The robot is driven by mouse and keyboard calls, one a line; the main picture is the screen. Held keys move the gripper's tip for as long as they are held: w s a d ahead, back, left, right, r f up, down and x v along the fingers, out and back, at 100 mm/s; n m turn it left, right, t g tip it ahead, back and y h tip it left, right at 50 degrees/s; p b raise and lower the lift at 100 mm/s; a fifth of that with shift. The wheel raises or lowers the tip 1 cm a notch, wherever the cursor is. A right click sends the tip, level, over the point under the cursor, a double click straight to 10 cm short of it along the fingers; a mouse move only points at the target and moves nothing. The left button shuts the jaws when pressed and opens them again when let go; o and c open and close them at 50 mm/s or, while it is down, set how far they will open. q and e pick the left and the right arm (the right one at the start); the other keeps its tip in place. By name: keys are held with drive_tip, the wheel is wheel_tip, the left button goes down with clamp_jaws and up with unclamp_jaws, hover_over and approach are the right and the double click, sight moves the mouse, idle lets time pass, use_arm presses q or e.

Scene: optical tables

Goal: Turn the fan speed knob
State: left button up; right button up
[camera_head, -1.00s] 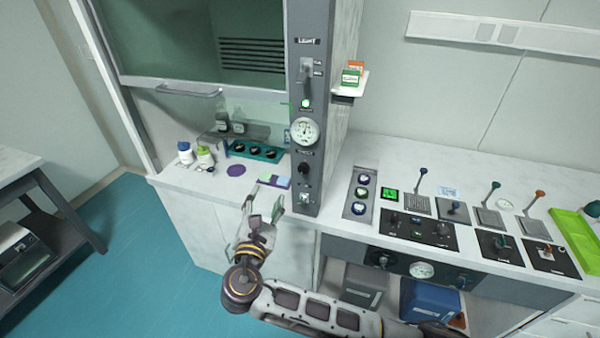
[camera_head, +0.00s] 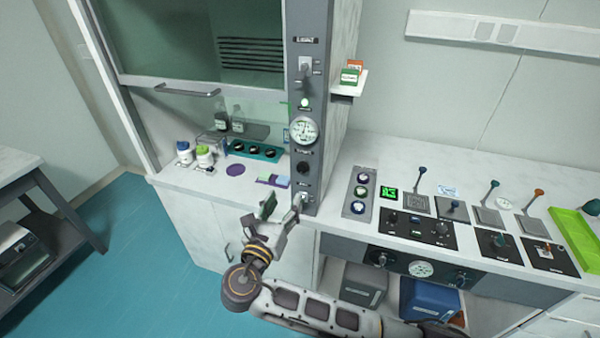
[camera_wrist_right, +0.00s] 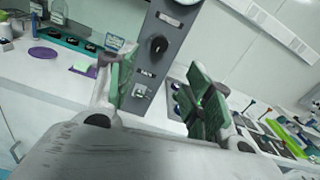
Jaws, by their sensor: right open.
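A black round knob (camera_head: 303,168) sits on the grey vertical control column (camera_head: 312,110), below a white dial gauge; its label is too small to read. The same black knob (camera_wrist_right: 158,45) shows in the right wrist view, ahead of and above the gap between my fingers. My right gripper (camera_head: 283,205) is open and empty, in front of and below the knob, by the lower end of the column. Its green-padded fingers stand wide apart in the right wrist view (camera_wrist_right: 162,92). The knob is not touched. My left gripper is out of view.
A small switch (camera_head: 303,198) sits below the knob, close to my right finger. The dial gauge (camera_head: 304,131) is above it. Bottles (camera_head: 204,155) stand on the hood worktop at left. A counter at right holds levers and control panels (camera_head: 418,228).

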sight(301, 169)
drive_tip(key=shift+w, duration=0.1)
drive_tip(key=shift+p+x, duration=0.85)
drive_tip(key=shift+x, duration=5.95)
drive_tip(key=shift+f, duration=0.1)
drive_tip(key=shift+c, duration=0.2)
drive_tip(key=c, duration=1)
